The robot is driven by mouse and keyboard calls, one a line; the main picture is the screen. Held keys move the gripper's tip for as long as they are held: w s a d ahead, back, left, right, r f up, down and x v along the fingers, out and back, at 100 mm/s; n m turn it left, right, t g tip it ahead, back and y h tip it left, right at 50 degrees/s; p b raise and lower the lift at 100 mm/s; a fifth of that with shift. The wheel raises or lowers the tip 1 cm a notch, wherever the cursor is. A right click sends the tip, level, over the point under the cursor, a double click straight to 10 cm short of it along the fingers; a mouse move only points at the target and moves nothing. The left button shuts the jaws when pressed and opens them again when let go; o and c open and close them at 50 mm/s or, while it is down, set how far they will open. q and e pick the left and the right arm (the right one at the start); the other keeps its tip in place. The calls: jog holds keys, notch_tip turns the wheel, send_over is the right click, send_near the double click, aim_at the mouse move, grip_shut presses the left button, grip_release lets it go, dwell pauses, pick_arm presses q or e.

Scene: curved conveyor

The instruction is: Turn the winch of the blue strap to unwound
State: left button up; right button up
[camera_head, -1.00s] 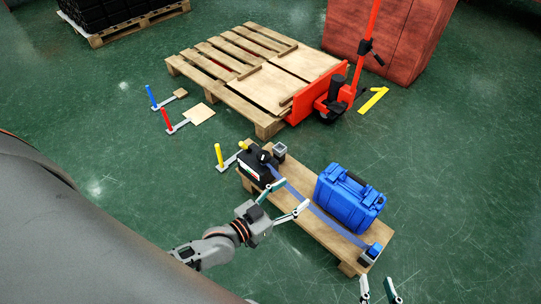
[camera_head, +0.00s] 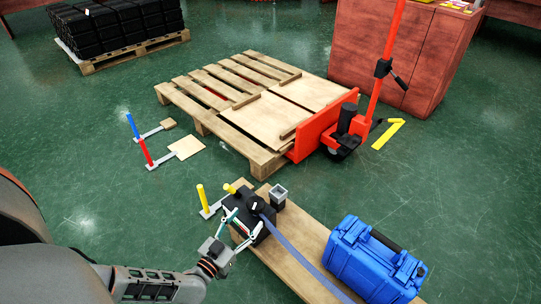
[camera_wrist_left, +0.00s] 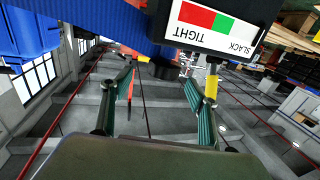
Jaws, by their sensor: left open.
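The winch is a black box (camera_head: 240,211) with a round black knob on top, at the near-left end of a wooden board. A yellow-ended handle (camera_head: 229,188) sticks out at its back left. The blue strap (camera_head: 300,259) runs from the winch along the board past the blue case. My left gripper (camera_head: 248,218) is open and empty at the near side of the winch; contact cannot be told. A yellow bar (camera_wrist_left: 211,84) shows by the right finger. My right gripper is out of view.
A blue case (camera_head: 375,262) stands on the board at right. A small grey square post (camera_head: 278,195) is beside the winch. Yellow (camera_head: 203,198), red (camera_head: 146,152) and blue (camera_head: 133,127) posts stand left. A pallet (camera_head: 235,105) and red pallet jack (camera_head: 330,130) are behind.

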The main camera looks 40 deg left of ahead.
aim_at(261, 199)
pick_arm(q)
jog(key=shift+w+a+f, duration=0.2)
jog(key=shift+a, duration=0.25)
jog(key=shift+w+a+r, duration=0.1)
jog(key=shift+w, duration=0.25)
jog(key=w, duration=0.2)
jog(key=w+b, duration=0.2)
jog(key=w, duration=0.1)
jog(key=shift+w+a, duration=0.3)
jog(key=shift+a, duration=0.05)
jog(key=shift+w+a+r, duration=0.1)
jog(key=shift+w+a, duration=0.05)
jog(key=shift+w, duration=0.5)
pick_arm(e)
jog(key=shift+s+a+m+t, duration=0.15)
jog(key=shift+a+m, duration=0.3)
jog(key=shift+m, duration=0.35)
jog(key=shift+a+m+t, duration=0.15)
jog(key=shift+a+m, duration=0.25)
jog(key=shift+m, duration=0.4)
pick_arm(q)
jog(key=c, duration=1.1)
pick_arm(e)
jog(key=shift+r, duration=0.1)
